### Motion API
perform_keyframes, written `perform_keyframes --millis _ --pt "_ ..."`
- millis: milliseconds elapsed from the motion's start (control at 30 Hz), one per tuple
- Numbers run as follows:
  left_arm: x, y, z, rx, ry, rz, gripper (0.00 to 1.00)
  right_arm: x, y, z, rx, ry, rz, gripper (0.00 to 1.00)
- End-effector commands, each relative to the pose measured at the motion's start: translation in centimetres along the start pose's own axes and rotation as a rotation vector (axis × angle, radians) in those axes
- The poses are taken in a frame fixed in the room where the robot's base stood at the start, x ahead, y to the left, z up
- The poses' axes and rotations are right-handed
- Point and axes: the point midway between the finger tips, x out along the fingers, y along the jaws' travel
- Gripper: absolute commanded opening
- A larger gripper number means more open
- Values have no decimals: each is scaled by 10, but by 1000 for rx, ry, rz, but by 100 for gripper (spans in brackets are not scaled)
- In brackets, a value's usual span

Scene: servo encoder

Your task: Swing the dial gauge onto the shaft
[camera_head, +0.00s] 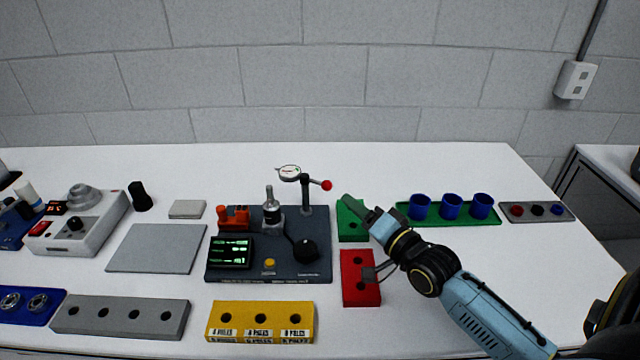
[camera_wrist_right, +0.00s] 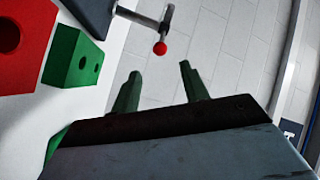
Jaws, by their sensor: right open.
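The dial gauge (camera_head: 289,170) has a round white face and sits on a black arm atop a post (camera_head: 305,196) on the dark test board (camera_head: 320,262). A red ball knob (camera_head: 327,185) ends the arm's right side; it also shows in the right wrist view (camera_wrist_right: 160,48). The shaft (camera_head: 269,193) stands upright on a silver and black motor, in front and left of the gauge. My right gripper (camera_head: 348,203) is right of the knob, apart from it. In the right wrist view its two fingers (camera_wrist_right: 160,85) are spread and empty. My left gripper is not in view.
A green block (camera_head: 352,231) and a red block (camera_head: 361,290) with holes lie beside the board, below my right arm. Blue cups (camera_head: 451,206) stand in a green tray at right. A yellow block (camera_head: 261,335) lies in front. A grey plate (camera_head: 157,262) lies left.

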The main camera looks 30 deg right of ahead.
Motion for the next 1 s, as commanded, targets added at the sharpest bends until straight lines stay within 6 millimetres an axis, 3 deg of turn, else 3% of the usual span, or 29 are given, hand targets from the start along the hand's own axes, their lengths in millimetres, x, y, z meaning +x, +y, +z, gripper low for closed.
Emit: perform_keyframes --millis 600,800,1000 --pt "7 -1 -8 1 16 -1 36 104 -1 0 -1 0 0 45" --pt "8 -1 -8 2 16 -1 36 119 0 0 -1 -1 1 45" --pt "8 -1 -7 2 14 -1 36 122 -1 0 -1 -1 1 45"
